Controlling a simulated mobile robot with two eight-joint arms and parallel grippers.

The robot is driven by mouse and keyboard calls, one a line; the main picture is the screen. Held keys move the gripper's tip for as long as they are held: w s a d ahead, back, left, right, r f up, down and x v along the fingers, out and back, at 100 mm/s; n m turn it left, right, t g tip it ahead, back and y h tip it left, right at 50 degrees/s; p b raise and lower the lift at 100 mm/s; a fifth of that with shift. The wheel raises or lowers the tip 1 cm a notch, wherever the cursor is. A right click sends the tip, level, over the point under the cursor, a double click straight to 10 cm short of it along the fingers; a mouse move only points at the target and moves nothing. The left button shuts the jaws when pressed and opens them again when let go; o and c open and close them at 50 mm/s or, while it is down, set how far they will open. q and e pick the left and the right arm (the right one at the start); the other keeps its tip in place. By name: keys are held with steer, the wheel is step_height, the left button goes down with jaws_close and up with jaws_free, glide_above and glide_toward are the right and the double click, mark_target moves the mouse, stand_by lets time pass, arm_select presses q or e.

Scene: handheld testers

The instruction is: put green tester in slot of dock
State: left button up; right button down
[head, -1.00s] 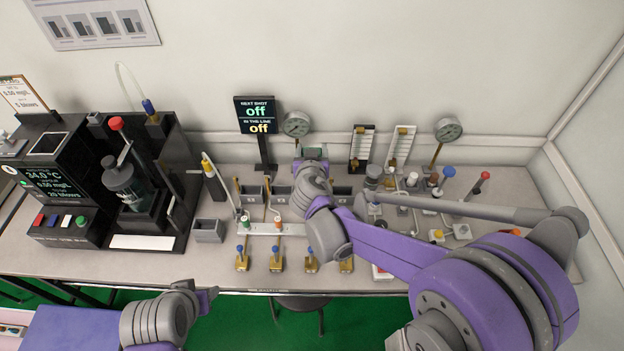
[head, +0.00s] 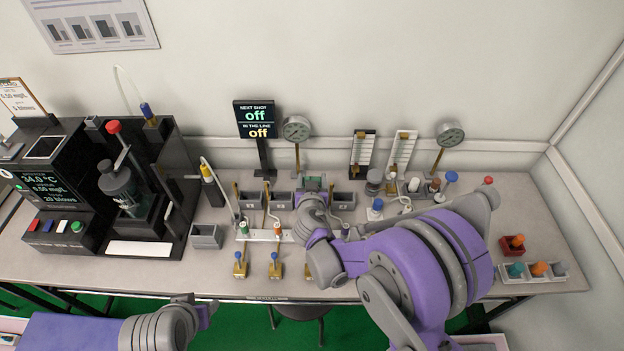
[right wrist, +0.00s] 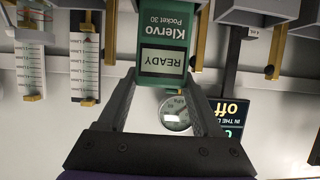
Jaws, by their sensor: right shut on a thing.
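The green tester (head: 314,183) is between the fingers of my right gripper (head: 314,194), which is shut on it. In the right wrist view the tester (right wrist: 168,28) appears upside down, its screen reading READY. In the head view it lines up with a row of dark grey open boxes, which look like the dock's slots: one (head: 281,199) to its left, one (head: 343,201) to its right. Whether its far end is inside a slot cannot be seen. My left gripper (head: 208,311) is low at the table's front left, away from the tester; its jaws are unclear.
A black machine (head: 135,190) stands at the left. A display reading off (head: 256,120) and a gauge (head: 297,129) stand behind the tester. Brass valves with blue knobs (head: 240,264) line the front. My right arm covers much of the right side.

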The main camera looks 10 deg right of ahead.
steer(key=shift+f, duration=0.25)
steer(key=shift+c, duration=0.2)
jaws_free()
steer(key=shift+r, duration=0.1)
steer(key=shift+r, duration=0.2)
steer(key=shift+s+r, duration=0.15)
steer(key=shift+s, duration=0.15)
steer(key=v, duration=1.1)
steer(key=s+d+g, duration=0.5)
steer(key=s+d, duration=0.4)
steer(key=s+n+g+y, duration=0.2)
steer(key=s+g, duration=0.1)
steer(key=s, duration=0.9)
steer(key=shift+a+y, duration=0.3)
steer(key=shift+a, duration=0.1)
